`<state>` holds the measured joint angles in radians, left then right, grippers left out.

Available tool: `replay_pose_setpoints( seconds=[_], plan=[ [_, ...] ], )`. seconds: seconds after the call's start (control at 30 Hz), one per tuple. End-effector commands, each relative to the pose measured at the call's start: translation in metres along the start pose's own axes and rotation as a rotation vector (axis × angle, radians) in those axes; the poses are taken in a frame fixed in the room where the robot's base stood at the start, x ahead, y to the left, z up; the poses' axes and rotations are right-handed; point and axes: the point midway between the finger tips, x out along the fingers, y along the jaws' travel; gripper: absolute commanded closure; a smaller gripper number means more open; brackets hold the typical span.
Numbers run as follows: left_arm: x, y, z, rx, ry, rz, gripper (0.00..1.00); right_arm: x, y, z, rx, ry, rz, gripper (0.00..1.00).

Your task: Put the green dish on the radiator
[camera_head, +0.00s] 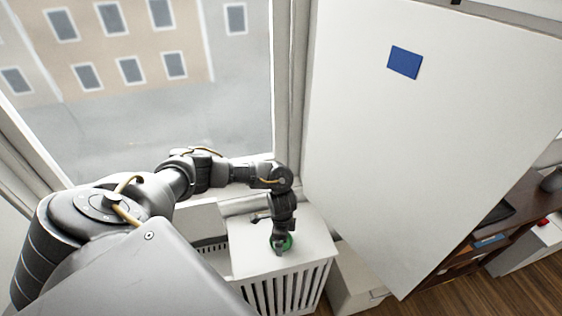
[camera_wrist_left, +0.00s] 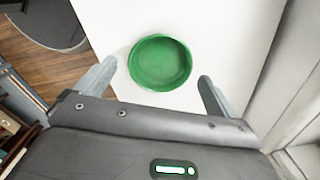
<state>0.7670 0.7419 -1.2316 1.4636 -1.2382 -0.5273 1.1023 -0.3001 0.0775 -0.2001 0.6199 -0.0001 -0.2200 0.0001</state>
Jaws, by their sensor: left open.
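The green dish (camera_wrist_left: 160,63) is a round shallow bowl. It stands upright on the white top of the radiator (camera_head: 309,246); the white top (camera_wrist_left: 226,35) also shows in the left wrist view. In the head view the dish (camera_head: 289,241) is mostly hidden under my left gripper (camera_head: 281,250). In the left wrist view my left gripper (camera_wrist_left: 157,82) is open. Its fingers are on either side of the dish's near part, with gaps to the rim. My right gripper is in neither view.
A large white panel (camera_head: 420,150) with a blue rectangle (camera_head: 405,62) stands right of the radiator. A window (camera_head: 150,90) is behind and left. A dark wooden shelf (camera_head: 487,243) is at right. The radiator top around the dish is clear.

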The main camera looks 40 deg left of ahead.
Motion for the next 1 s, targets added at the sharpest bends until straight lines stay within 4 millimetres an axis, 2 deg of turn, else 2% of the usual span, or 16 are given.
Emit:
replay_pose_setpoints(
  seconds=[0.1,0.2,0.47,0.8,0.87,1.0],
  plan=[
    [0.016,0.000,0.000,-0.001,-0.001,0.001,0.05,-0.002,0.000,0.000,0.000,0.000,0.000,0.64],
    [0.023,0.000,0.000,0.000,0.000,0.000,0.05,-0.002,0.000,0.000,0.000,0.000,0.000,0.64],
    [0.025,0.000,0.000,0.001,0.001,-0.001,0.06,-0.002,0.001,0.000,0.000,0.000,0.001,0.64],
    [0.024,0.000,0.000,0.000,0.001,-0.001,0.51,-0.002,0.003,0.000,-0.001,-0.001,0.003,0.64],
    [0.024,0.000,-0.001,0.000,0.002,-0.002,0.55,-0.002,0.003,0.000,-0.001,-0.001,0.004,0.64],
    [0.024,0.000,-0.001,0.000,0.002,-0.002,0.55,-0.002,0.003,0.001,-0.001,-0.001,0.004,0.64]
  ],
)
